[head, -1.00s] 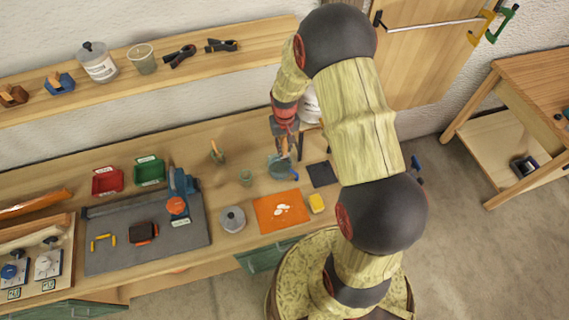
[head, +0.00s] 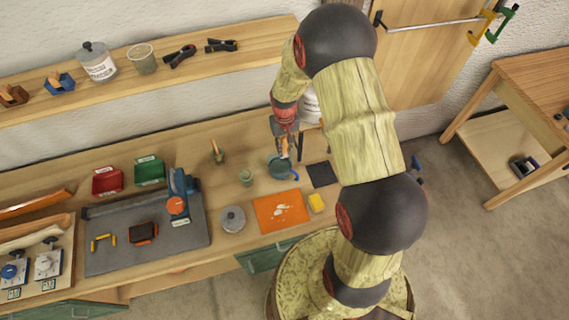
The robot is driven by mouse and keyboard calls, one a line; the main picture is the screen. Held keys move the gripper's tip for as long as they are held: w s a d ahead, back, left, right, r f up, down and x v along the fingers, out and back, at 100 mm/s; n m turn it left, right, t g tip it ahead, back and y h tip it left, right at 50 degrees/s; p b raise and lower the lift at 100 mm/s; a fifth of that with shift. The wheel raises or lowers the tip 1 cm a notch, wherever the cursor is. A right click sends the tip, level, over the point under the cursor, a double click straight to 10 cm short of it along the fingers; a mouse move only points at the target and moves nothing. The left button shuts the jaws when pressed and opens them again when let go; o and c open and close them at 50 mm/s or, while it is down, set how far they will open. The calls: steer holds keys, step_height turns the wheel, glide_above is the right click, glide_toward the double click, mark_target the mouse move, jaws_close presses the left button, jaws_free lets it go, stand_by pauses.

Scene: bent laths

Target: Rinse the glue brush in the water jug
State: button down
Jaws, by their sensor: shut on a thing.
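The water jug (head: 279,168) is a small grey-blue vessel with a blue handle on its right side. It stands on the workbench behind the orange mat. My gripper (head: 284,137) is above the jug, pointing down, and is shut on the glue brush (head: 285,149). The brush's orange-brown handle shows just below the fingers, over the jug's back rim. Its bristle end is hidden, and I cannot tell how deep it is in the jug.
Close to the jug are a small green cup (head: 246,177), an orange mat (head: 270,218) with white blotches, a yellow sponge (head: 316,202) and a dark pad (head: 322,174). A lidded grey pot (head: 232,219) stands left of the mat. Another pot with a tool (head: 217,153) stands behind.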

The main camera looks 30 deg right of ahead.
stand_by(0.5)
steer(key=shift+r+p, duration=1.05)
steer(key=shift+r, duration=1)
